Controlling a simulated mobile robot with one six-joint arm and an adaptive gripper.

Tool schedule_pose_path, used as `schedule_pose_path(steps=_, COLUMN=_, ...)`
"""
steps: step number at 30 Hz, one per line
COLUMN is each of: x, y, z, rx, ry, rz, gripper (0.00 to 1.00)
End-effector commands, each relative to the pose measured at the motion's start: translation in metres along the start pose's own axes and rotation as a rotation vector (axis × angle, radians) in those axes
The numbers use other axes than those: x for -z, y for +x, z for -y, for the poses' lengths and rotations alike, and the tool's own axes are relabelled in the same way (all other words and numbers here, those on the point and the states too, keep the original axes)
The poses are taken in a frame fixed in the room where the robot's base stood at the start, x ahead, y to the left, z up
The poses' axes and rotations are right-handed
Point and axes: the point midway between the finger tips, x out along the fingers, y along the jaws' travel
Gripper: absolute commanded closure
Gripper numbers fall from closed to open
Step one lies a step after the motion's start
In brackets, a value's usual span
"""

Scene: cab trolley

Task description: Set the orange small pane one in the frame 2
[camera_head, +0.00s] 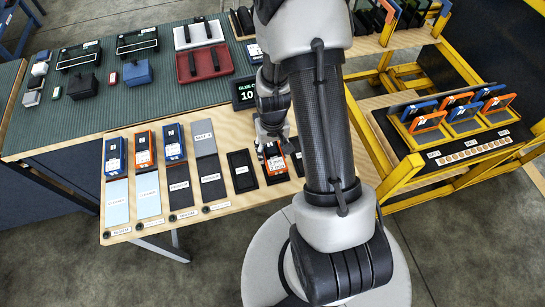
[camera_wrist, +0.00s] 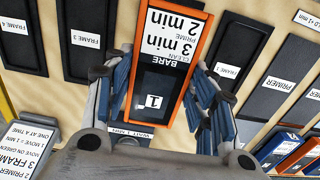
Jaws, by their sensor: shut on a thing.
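The orange small pane (camera_wrist: 167,60) has an orange rim, a dark face, a white label with cleaning and priming times, and a "1" tag. My gripper (camera_wrist: 160,92) is shut on it, one finger at each long side. In the wrist view the pane lies over the place between the slots labelled FRAME 3 (camera_wrist: 86,60) and FRAME 1 (camera_wrist: 240,50). The slot beneath it and its label are mostly hidden. In the head view the pane (camera_head: 276,164) shows partly below my gripper (camera_head: 268,142). I cannot tell whether it touches the slot.
Blue and orange panes (camera_head: 144,148) lie left on the wooden table edge, above labelled pads. A yellow trolley (camera_head: 400,175) with a rack of tilted panes stands right. A FRAME 4 slot (camera_wrist: 14,40) is at the wrist view's left.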

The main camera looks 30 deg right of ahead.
Motion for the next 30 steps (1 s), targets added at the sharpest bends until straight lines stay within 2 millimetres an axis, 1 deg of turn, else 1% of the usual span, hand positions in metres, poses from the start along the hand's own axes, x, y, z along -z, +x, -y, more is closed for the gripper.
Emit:
schedule_pose_path(steps=6, x=-0.001, y=0.033, z=0.0, rx=0.0, ry=0.0, rz=0.004, gripper=0.83)
schedule_pose_path(steps=8, x=-0.001, y=0.039, z=0.0, rx=0.0, ry=0.0, rz=0.002, gripper=0.83)
schedule_pose_path(steps=16, x=0.0, y=0.04, z=0.0, rx=0.0, ry=0.0, rz=0.0, gripper=0.83)
schedule_pose_path(steps=20, x=0.0, y=0.044, z=0.0, rx=0.0, ry=0.0, rz=0.0, gripper=0.83)
schedule_pose_path(steps=21, x=0.0, y=0.043, z=0.0, rx=0.0, ry=0.0, rz=0.001, gripper=0.46)
schedule_pose_path(steps=29, x=0.0, y=0.043, z=0.0, rx=0.0, ry=0.0, rz=0.001, gripper=0.29)
schedule_pose_path(steps=30, x=0.0, y=0.043, z=0.0, rx=0.0, ry=0.0, rz=0.001, gripper=0.29)
